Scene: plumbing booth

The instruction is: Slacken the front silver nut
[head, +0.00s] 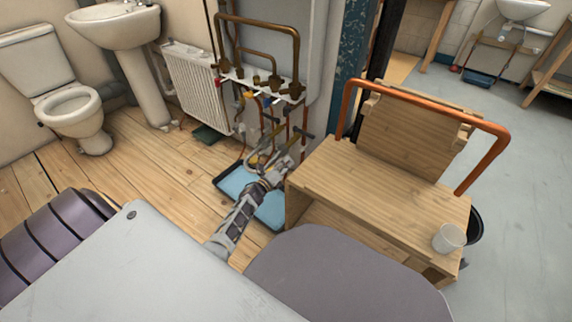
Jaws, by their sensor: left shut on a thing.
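My left gripper (268,162) is at the lower end of the copper pipework, above a blue tray. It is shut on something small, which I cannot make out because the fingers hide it. The pipework (259,80) stands against a grey panel, with brass fittings along a white rail and several pipes running down. The front silver nut cannot be told apart from the gripper's metal and the pipes around it. My right gripper is not in view.
The blue tray (233,184) lies on the wooden floor under the pipes. A wooden step bench (385,190) with a bent copper pipe (430,112) and a white cup (449,238) stands close on the right. A radiator (193,85) is left of the pipes.

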